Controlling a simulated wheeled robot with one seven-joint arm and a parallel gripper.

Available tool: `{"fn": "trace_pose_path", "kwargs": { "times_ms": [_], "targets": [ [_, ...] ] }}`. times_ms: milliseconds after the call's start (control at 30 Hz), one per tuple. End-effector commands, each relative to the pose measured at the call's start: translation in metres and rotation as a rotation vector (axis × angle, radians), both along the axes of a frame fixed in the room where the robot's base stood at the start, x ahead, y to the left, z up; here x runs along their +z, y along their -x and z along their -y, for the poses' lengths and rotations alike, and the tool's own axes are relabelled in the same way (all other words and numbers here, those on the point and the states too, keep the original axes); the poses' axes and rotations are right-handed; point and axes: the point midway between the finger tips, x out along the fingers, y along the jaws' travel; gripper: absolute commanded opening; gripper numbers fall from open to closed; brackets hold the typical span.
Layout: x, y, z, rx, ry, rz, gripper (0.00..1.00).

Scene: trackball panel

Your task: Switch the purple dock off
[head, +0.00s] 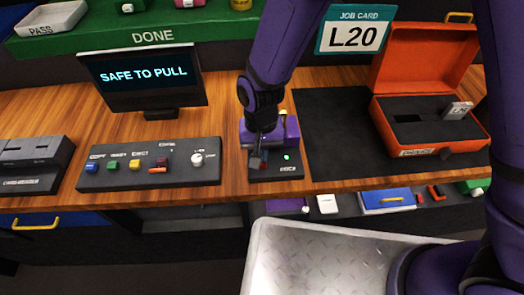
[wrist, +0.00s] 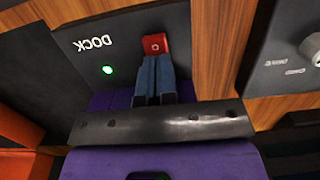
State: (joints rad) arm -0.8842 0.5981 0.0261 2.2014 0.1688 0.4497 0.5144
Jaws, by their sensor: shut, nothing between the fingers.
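The purple dock (head: 291,128) stands on the bench, right of the button panel, with a purple body at the back and a dark front face. Its green light (wrist: 107,70) is lit beside the word DOCK in the wrist view, and it also shows in the head view (head: 287,157). A red switch (wrist: 154,44) sits on the dark face. My gripper (wrist: 154,58) is shut and empty, its fingertips right at the switch's near edge; I cannot tell whether they touch it. In the head view my gripper (head: 257,161) hides part of the dock.
A button panel (head: 120,178) with coloured buttons and a knob (head: 197,159) lies left of the dock. A monitor (head: 143,78) reads SAFE TO PULL. A dark mat (head: 325,130) and an open orange case (head: 425,60) lie to the right. A metal tray (head: 330,255) is in front.

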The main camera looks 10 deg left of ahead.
Motion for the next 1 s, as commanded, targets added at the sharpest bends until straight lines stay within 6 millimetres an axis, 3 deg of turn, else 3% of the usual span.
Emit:
{"fn": "trace_pose_path", "kwargs": {
  "times_ms": [33,367,1000],
  "targets": [
    [-0.009,0.001,0.004,0.0,0.01,-0.004,0.0],
    [-0.01,0.002,0.004,0.0,0.011,-0.003,0.0],
    [-0.005,0.023,0.007,0.006,0.015,-0.016,0.0]
  ]
}}
